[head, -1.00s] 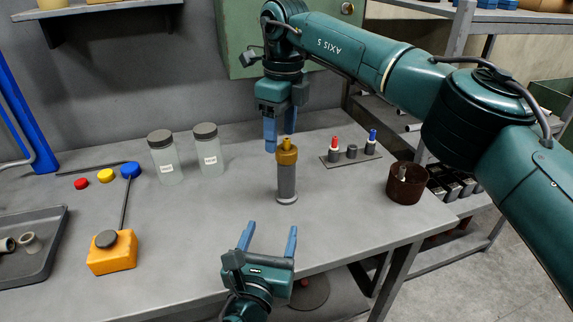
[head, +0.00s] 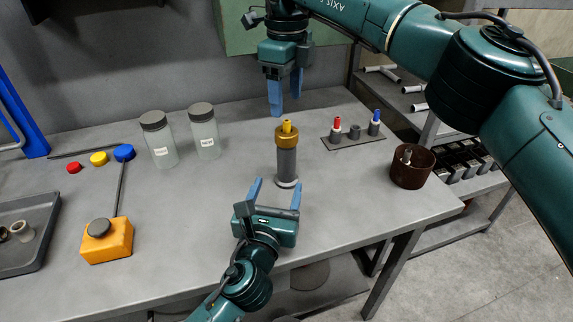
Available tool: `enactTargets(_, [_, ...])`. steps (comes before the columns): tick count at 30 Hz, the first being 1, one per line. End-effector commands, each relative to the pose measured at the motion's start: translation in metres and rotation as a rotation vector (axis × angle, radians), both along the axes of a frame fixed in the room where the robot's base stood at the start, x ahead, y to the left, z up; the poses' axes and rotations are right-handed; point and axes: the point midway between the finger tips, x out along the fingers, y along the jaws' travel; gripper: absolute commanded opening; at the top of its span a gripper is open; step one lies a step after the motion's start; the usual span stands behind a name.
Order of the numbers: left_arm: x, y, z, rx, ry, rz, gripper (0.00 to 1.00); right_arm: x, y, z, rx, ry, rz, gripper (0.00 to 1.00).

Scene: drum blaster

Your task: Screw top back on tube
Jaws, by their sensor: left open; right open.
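A grey tube (head: 287,166) stands upright on the workbench in the middle of the head view. A brass-yellow top (head: 287,137) sits on its upper end; I cannot tell how tightly it is seated. My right gripper (head: 286,95) points down with open blue fingers, above and behind the top, apart from it in the picture. My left gripper (head: 276,190) is open on the near side of the tube, its fingers pointing towards the tube's base, one to each side of it. Neither gripper holds anything.
Two labelled jars (head: 160,140) (head: 205,132) stand at the back left. A holder (head: 354,136) with red- and blue-tipped pieces and a brown cup (head: 411,168) are to the right. An orange box (head: 107,241), coloured buttons (head: 99,158) and a grey tray (head: 28,230) are left.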

Motion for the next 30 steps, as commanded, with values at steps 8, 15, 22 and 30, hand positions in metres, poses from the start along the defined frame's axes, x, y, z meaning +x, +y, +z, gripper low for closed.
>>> enactTargets(8, [0.055, -0.012, 0.001, -0.001, 0.000, 0.001, 0.63, 0.000, 0.000, 0.000, 0.000, 0.000, 0.000, 0.60])
enactTargets(15, [0.086, -0.018, 0.000, 0.000, 0.000, 0.000, 0.63, 0.000, 0.000, 0.000, 0.000, 0.000, 0.000, 0.60])
enactTargets(22, [0.094, -0.020, 0.000, -0.002, 0.000, -0.001, 0.63, 0.000, 0.000, 0.000, 0.000, 0.000, 0.000, 0.60])
enactTargets(30, [0.094, -0.019, 0.000, -0.002, 0.001, -0.001, 0.59, 0.000, 0.000, 0.000, 0.000, 0.000, 0.000, 0.60])
